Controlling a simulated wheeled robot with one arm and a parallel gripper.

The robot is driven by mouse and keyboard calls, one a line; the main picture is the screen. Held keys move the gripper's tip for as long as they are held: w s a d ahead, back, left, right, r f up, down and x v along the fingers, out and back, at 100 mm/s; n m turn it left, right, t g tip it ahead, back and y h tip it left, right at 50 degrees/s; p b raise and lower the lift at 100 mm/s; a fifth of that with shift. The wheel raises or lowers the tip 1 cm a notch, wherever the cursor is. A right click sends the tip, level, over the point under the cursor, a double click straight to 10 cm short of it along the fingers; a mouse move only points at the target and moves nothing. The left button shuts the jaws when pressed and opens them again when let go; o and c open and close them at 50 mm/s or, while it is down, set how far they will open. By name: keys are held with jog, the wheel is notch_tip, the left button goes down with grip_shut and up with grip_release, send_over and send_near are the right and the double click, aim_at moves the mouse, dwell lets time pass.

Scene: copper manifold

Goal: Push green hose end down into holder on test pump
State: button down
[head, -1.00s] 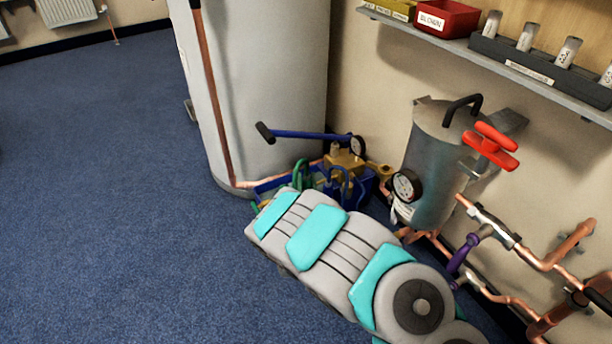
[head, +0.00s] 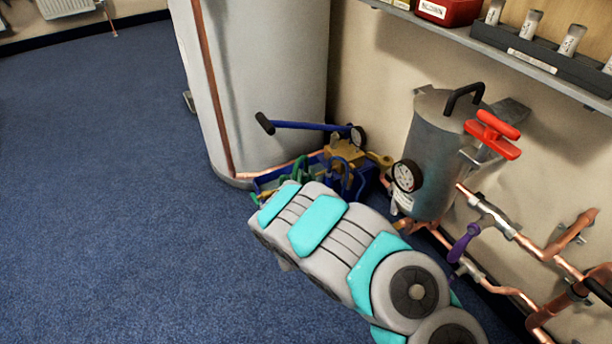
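The test pump stands on the floor against the white cylinder, with a blue tray (head: 262,184), a brass block (head: 346,153), a small gauge and a long blue lever (head: 305,126). A green hose (head: 299,164) shows as a short curve at the pump's left side, just beyond the end of my arm. Its end and the holder cannot be made out. My grey and turquoise arm reaches from the lower right to the front of the pump and covers part of it. My gripper's fingers are hidden behind the arm, so their hold and any contact do not show.
A white cylinder (head: 265,80) stands behind the pump. To the right are a steel vessel (head: 435,150) with a gauge and red handle, and copper pipes (head: 535,245) with a purple lever (head: 464,243). A shelf hangs above. Blue carpet (head: 120,220) is clear at left.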

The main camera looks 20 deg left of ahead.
jog(key=shift+f, duration=0.15)
jog(key=shift+f+b, duration=0.3)
jog(key=shift+f, duration=0.9)
jog(key=shift+f, duration=0.7)
dwell(0.6)
jog(key=shift+c, duration=2.2)
grip_release()
jog(key=shift+s, duration=0.2)
jog(key=p+v, duration=0.1)
jog(key=v, duration=0.6)
jog(key=shift+s+d, duration=0.15)
jog(key=shift+s, duration=0.1)
